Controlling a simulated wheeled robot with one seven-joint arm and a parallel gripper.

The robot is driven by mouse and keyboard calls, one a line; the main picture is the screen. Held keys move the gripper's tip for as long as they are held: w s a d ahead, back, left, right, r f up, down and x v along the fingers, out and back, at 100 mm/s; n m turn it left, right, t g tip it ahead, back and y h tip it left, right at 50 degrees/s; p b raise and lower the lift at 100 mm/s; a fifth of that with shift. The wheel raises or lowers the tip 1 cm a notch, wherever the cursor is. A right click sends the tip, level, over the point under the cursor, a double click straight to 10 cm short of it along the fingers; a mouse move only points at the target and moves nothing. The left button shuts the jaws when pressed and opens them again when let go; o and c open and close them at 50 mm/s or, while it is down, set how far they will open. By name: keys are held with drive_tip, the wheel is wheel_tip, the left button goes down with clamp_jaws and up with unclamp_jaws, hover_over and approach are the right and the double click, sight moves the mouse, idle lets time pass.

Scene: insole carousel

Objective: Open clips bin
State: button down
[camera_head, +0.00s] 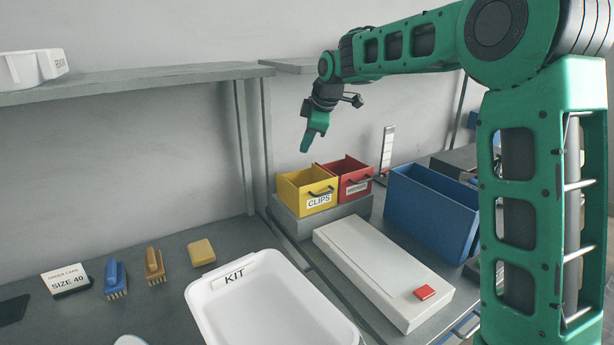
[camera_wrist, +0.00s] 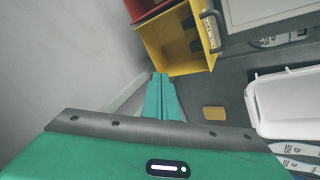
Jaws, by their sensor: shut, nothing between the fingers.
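The yellow clips bin (camera_head: 306,203), labelled CLIPS, sits on a grey block beside the red bin. It has an open top and a dark handle (camera_head: 322,191) on its front. In the wrist view the yellow bin (camera_wrist: 165,50) is at the top, with its handle (camera_wrist: 213,30) on the right side. My gripper (camera_head: 304,150) is shut and empty, pointing down above and near the back of the yellow bin, apart from its handle. In the wrist view the closed fingers (camera_wrist: 161,76) appear close to the bin's near edge; contact cannot be told.
The red bin (camera_head: 357,188) stands right of the yellow one. A white flat box (camera_head: 365,262) with a red block lies in front, with a blue bin (camera_head: 450,237) to its right. The white KIT tray (camera_head: 210,307) is at front left. A wall and shelf post stand behind.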

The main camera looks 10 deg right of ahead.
sight(309, 189)
drive_tip(key=s+d+m+g, duration=0.15)
drive_tip(key=s+m, duration=0.45)
drive_tip(key=m, duration=0.6)
drive_tip(key=shift+g+h, duration=0.35)
drive_tip(key=shift+h, duration=0.05)
drive_tip(key=x, duration=0.9)
drive_tip(key=shift+a+f, duration=0.25)
drive_tip(key=shift+f, duration=0.05)
